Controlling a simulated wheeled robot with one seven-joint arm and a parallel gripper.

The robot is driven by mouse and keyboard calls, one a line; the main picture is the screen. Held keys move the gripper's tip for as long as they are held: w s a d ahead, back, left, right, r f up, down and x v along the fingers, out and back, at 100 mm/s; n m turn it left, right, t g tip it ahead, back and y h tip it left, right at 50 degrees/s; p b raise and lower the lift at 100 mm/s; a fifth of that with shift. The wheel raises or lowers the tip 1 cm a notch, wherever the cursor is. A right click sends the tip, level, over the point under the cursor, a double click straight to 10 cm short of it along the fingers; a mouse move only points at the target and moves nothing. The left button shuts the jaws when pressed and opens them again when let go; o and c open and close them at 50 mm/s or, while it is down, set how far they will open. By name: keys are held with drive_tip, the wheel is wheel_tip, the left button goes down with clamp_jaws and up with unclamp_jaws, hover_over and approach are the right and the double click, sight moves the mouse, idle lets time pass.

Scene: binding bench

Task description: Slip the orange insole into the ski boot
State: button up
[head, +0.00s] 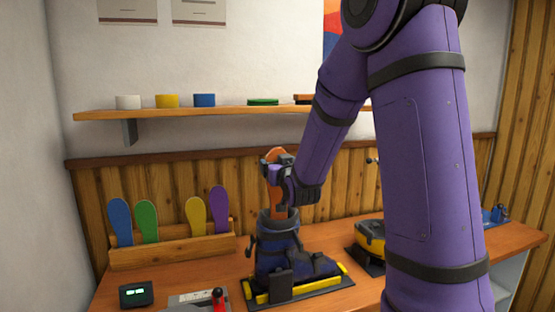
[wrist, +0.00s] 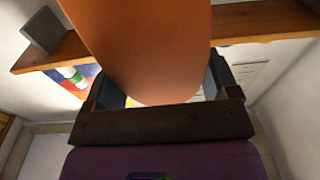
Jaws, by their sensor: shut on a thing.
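The orange insole (head: 277,196) stands upright in the head view, its lower end at the open top of the ski boot. I cannot tell how far its tip is inside. My gripper (head: 277,170) is shut on the insole near its upper end. In the wrist view the orange insole (wrist: 150,50) lies between the two fingers of my gripper (wrist: 165,85). The dark blue ski boot (head: 282,250) stands upright on the bench, held in a black and yellow stand (head: 296,288). The inside of the boot is hidden.
A wooden rack (head: 170,254) with blue, green, yellow and purple insoles stands left of the boot. A small display box (head: 136,294) and a red-handled device (head: 218,298) sit in front. A yellow-black object (head: 371,238) is at the right. A wall shelf (head: 230,113) runs above.

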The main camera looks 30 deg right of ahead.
sight(278, 196)
drive_tip(key=shift+f, duration=2.55)
drive_tip(key=o, duration=1.7)
drive_tip(key=shift+s, duration=0.1)
